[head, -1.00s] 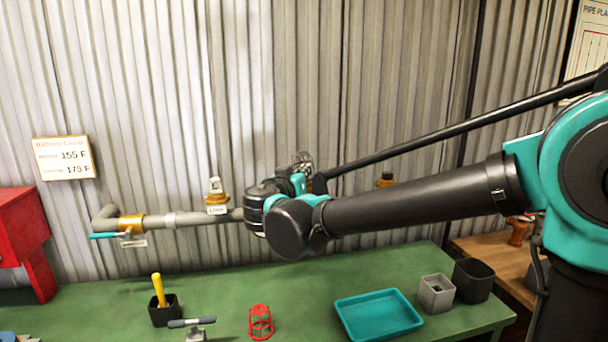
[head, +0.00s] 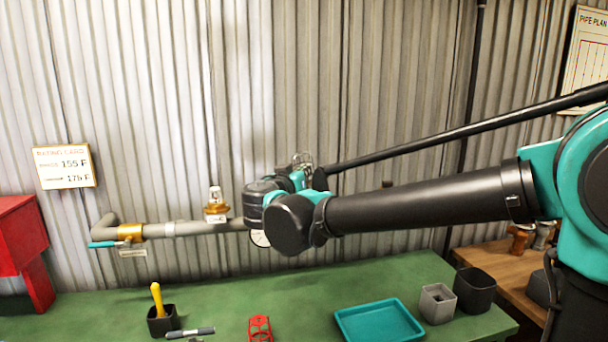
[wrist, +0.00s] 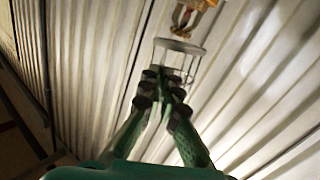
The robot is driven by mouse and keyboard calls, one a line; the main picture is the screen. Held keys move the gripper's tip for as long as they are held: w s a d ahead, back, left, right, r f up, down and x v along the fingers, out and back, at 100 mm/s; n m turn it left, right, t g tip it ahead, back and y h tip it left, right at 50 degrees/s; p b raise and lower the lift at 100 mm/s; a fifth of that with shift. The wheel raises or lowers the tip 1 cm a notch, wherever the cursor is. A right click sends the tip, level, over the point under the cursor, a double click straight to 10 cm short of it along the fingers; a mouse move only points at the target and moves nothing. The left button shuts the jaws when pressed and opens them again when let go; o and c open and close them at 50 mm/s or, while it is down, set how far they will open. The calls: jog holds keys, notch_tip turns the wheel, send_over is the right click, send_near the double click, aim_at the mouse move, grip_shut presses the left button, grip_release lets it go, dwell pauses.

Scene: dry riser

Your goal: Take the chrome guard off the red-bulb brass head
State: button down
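The chrome guard (wrist: 181,47), a wire cage with a ring at one end, is in my gripper (wrist: 166,82) in the wrist view. The fingers are closed around its wires. A brass head with a red bulb (wrist: 188,16) shows beyond the ring, at the top edge, with a visible gap between it and the guard. In the head view the guard (head: 302,160) shows just above my wrist, and my arm hides most of the gripper. Another brass head (head: 216,211) with a pale cage or frame stands on the grey pipe at left.
The green bench holds a teal tray (head: 380,324), a red cage (head: 260,329), a grey box (head: 437,304), a black bin (head: 474,289) and a black cup (head: 163,322) with a yellow-handled tool. The corrugated wall stands close behind the pipe (head: 195,228).

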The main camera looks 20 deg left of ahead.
jog(key=shift+r, duration=0.95)
jog(key=shift+r, duration=0.3)
jog(key=shift+r, duration=0.1)
jog(key=shift+r, duration=1.95)
